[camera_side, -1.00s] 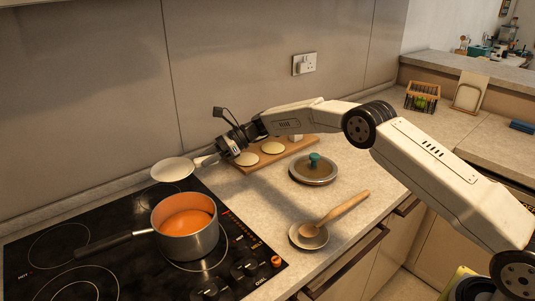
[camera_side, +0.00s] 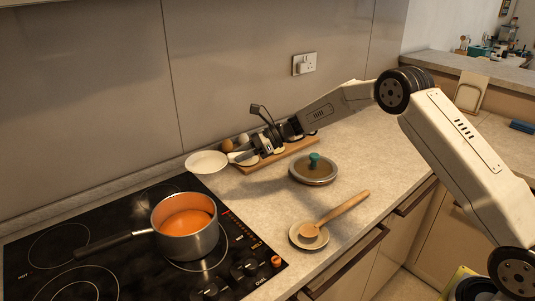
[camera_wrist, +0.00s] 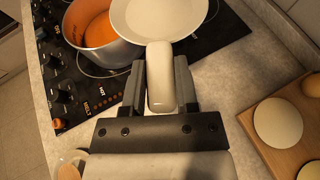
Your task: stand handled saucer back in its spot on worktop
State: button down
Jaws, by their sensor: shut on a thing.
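The handled saucer (camera_side: 206,161) is a shallow white dish with a short pale handle. In the side view it is at the back edge of the hob, left of the wooden board. I cannot tell whether it touches the worktop (camera_side: 262,206). My gripper (camera_side: 245,157) is shut on the saucer's handle from the right. In the wrist view the saucer (camera_wrist: 160,14) is at the top, with its handle between the jaws of my gripper (camera_wrist: 160,88). The spot under it is hidden.
A pot of orange soup (camera_side: 185,226) stands on the black hob (camera_side: 120,270). A wooden board (camera_side: 286,151) with eggs and pale rounds lies close to my gripper. A lid (camera_side: 313,170) and a small dish with a wooden spoon (camera_side: 340,211) are in front. Worktop between them is clear.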

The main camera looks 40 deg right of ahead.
jog(key=s+d+m+t+h, duration=0.1)
jog(key=s+d, duration=0.3)
jog(key=s, duration=0.4)
jog(key=s+d+m+t+h, duration=0.1)
jog(key=s+d+m+t, duration=0.1)
jog(key=s+d, duration=0.3)
jog(key=shift+s+f+m+t+h, duration=0.4)
jog(key=shift+s+m, duration=0.1)
jog(key=shift+s, duration=1.65)
jog(key=shift+d, duration=0.1)
jog(key=w+f, duration=0.3)
jog(key=w, duration=0.1)
jog(key=w+f, duration=0.2)
jog(key=w, duration=0.2)
jog(key=w+d+f, duration=0.1)
jog(key=w+f, duration=0.2)
jog(key=w, duration=0.2)
jog(key=shift+f, duration=0.35)
jog(key=shift+w+f, duration=0.25)
jog(key=shift+f, duration=0.1)
